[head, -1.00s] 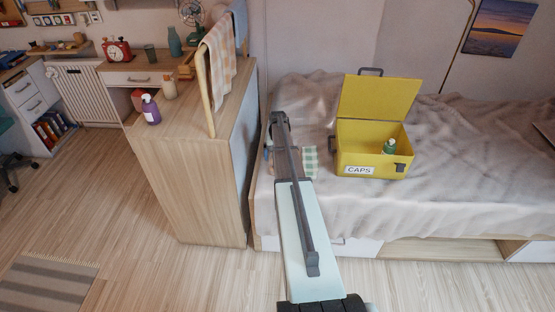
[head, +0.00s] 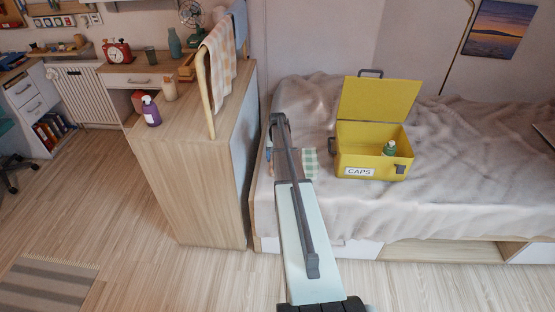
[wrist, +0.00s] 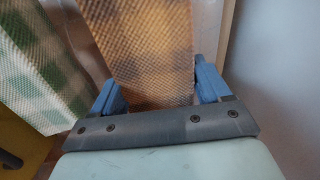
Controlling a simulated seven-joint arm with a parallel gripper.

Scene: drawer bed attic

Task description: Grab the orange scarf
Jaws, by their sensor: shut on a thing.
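The orange scarf (wrist: 150,45) shows in the wrist view as an orange-brown checked cloth. It hangs between the two blue fingers of my gripper (wrist: 155,82), which is shut on it. In the head view my arm reaches over the near left part of the bed and hides most of the gripper and the scarf. A green-and-white checked cloth (head: 310,163) is just right of my arm; it also shows at the left of the wrist view (wrist: 40,65), beside the orange scarf.
An open yellow box (head: 372,160) labelled CAPS stands on the bed (head: 455,200), right of the cloths, with a green bottle (head: 389,148) inside. A wooden cabinet (head: 205,170) stands close left of my arm, with a rack holding a pale checked cloth (head: 219,62) on top.

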